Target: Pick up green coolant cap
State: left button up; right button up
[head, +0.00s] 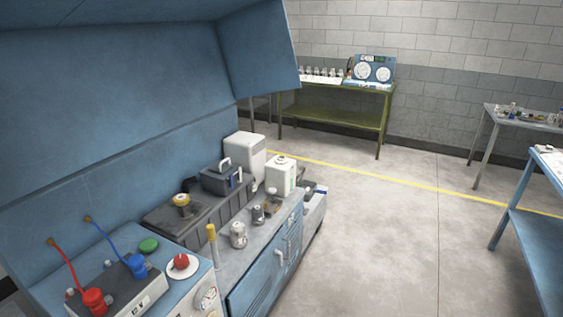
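A green round piece that looks like a cap (149,245) lies at the lower left in the head view. It is at the back of the blue unit's top, between a blue clamp-like fitting (136,265) and a red round knob on a white disc (181,262). I cannot tell whether it is loose or fixed. A white jug (280,178) with a small green mark stands farther back on the grey worktop. Neither of my grippers is in view.
Small metal fittings (238,235) and a yellow-topped post (212,240) stand near the green piece. A dark box (222,180) is behind. A sloping blue panel (110,110) overhangs the left side. Open floor (385,235) lies to the right, with tables beyond.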

aim_at(149, 245)
jog(key=u, duration=0.5)
jog(key=i+l+u, duration=0.15)
jog(key=l+u, duration=0.95)
jog(key=l, duration=0.9)
